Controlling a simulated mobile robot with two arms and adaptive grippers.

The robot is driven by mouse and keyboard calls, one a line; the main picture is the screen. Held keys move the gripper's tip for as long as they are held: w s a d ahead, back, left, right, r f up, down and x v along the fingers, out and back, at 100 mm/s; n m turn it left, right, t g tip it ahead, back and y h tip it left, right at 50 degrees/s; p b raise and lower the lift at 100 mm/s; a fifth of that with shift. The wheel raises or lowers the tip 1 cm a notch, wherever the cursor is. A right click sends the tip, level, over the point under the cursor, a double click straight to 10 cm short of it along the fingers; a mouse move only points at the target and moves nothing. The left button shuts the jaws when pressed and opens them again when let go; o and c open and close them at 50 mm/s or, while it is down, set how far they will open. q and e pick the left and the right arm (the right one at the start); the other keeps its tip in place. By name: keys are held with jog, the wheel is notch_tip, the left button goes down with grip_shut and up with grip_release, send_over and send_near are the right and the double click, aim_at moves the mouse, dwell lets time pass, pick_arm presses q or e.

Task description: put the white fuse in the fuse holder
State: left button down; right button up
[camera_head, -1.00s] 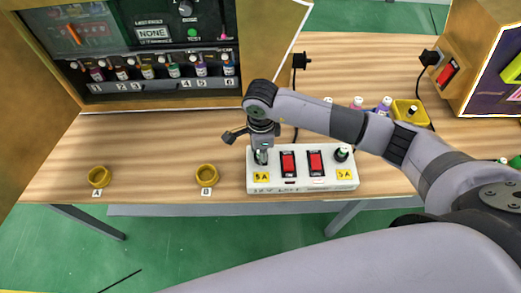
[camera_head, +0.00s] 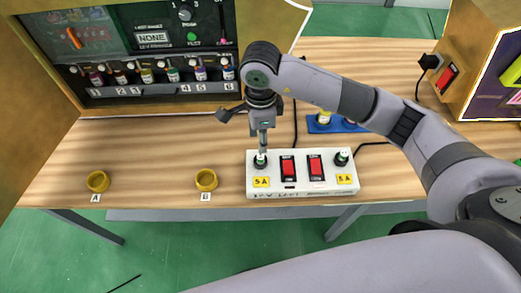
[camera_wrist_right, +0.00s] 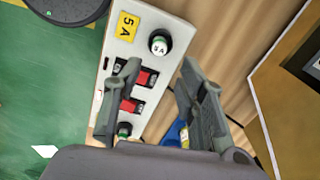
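The white fuse (camera_head: 260,158) stands upright in the dark green fuse holder at the left end of the white power strip; I cannot tell how deep it sits. In the right wrist view its white top (camera_wrist_right: 160,40), marked 5A, shows beyond and between my fingertips. My right gripper (camera_head: 263,140) is just above it, pointing down. In the wrist view this gripper (camera_wrist_right: 160,68) is open, with a clear gap and nothing held. My left gripper is out of view.
Two yellow rings, A (camera_head: 97,181) and B (camera_head: 206,180), lie left of the strip. A blue tray (camera_head: 315,124) with a yellow piece is behind it, partly covered by my right arm. The vending machine (camera_head: 160,50) stands at the back left.

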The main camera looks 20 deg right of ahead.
notch_tip(320, 180, up, 3)
jog(key=shift+r, duration=0.2)
dwell(0.5)
